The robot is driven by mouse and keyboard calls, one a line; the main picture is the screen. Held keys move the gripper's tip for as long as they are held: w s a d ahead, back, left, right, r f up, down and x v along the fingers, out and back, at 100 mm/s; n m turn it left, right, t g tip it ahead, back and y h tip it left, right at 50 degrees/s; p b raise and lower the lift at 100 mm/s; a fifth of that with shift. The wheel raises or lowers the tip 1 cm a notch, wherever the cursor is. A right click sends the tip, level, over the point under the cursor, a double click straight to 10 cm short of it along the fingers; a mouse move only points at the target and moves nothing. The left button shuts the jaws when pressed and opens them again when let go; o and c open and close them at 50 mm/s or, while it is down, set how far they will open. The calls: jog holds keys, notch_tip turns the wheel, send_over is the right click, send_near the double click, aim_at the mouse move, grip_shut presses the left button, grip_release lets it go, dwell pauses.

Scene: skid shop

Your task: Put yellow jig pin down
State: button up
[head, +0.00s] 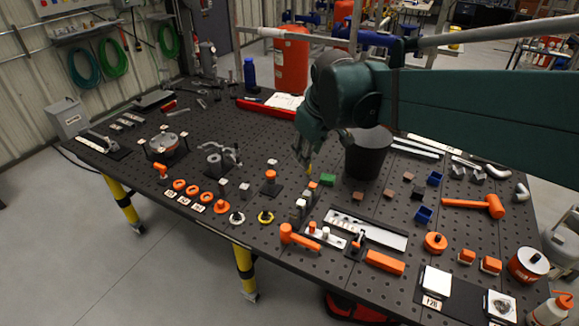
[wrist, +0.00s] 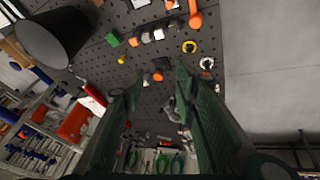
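A small yellow pin (head: 309,169) shows just below my gripper in the head view, near the green block (head: 328,180). In the wrist view the yellow pin (wrist: 121,59) appears beside the green block (wrist: 113,39), outside the gap between my fingers and left of the left fingertip. My gripper (head: 303,158) hangs over the middle of the table. In the wrist view my gripper (wrist: 159,73) has its two fingers spread apart with nothing held between them. An orange-topped piece (wrist: 157,76) shows on the table beyond the gap.
The dark perforated table (head: 225,128) is crowded. A black bucket (head: 367,155) stands close right of my gripper. Some bare table shows left of my gripper.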

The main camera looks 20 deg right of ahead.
jog(key=s+a+f+m+t, duration=0.1)
jog(key=s+a+f+m, duration=0.1)
jog(key=s, duration=0.7)
jog(key=s+a+f+m+t, duration=0.1)
jog(key=s+f+m, duration=0.2)
jog(key=s, duration=0.6)
jog(key=shift+s+a+f+t, duration=0.15)
jog(key=shift+a+t, duration=0.15)
jog(key=shift+a, duration=0.1)
jog(key=shift+f, duration=0.1)
notch_tip(320, 180, down, 27)
jog(key=b, duration=2.6)
jog(key=shift+r+b, duration=0.2)
jog(key=shift+b, duration=0.2)
